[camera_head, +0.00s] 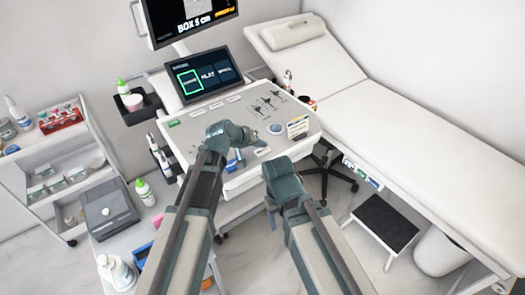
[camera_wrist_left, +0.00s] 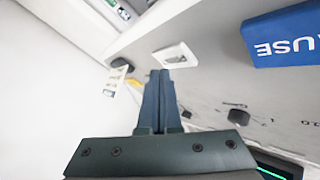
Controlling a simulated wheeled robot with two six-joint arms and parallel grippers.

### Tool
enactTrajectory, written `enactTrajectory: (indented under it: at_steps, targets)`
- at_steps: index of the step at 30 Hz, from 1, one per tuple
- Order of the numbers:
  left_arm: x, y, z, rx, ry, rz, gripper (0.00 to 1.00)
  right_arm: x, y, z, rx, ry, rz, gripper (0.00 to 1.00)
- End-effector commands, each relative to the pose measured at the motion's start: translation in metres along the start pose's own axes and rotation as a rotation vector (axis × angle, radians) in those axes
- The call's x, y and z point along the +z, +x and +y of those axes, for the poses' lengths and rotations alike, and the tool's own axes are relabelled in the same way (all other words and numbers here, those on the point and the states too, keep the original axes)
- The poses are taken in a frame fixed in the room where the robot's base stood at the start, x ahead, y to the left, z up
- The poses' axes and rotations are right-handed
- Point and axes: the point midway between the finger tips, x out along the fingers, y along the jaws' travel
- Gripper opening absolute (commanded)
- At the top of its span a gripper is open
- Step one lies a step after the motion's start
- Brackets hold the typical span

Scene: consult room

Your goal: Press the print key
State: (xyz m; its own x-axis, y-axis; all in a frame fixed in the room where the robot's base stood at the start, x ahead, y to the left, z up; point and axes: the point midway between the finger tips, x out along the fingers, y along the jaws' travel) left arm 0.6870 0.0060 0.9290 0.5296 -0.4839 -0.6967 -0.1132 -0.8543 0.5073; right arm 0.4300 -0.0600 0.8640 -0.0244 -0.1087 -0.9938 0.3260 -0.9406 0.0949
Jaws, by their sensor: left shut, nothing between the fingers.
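The ultrasound console (camera_head: 190,130) stands ahead with its grey key panel. My left gripper (camera_head: 258,141) is low over the panel's front part. In the left wrist view its fingers (camera_wrist_left: 163,76) are shut with nothing between them. Their tips appear right by a white square key (camera_wrist_left: 176,54); I cannot tell whether they touch it. The same white key shows in the head view (camera_head: 262,151). Its label is not readable, so I cannot confirm it is the print key. A blue key (camera_wrist_left: 283,36) ending in "USE" is beside it. My right gripper (camera_head: 275,190) is before the console's front edge, its fingers unclear.
A tilted touch screen (camera_head: 208,75) and a monitor (camera_head: 190,15) rise behind the panel. Knobs, sliders (camera_head: 268,102) and a yellow-white label block (camera_head: 298,127) are on the panel. An exam couch (camera_head: 400,120) is at right. A supply cart (camera_head: 55,160) is at left.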

Motion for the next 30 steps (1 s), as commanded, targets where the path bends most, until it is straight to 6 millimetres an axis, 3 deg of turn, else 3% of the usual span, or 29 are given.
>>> enactTrajectory:
  at_steps: [30]
  targets:
    - [0.0048,0.0064,-0.0047,0.000,0.000,0.000,0.00,-0.0005,0.0092,-0.0009,0.000,0.000,0.000,0.63]
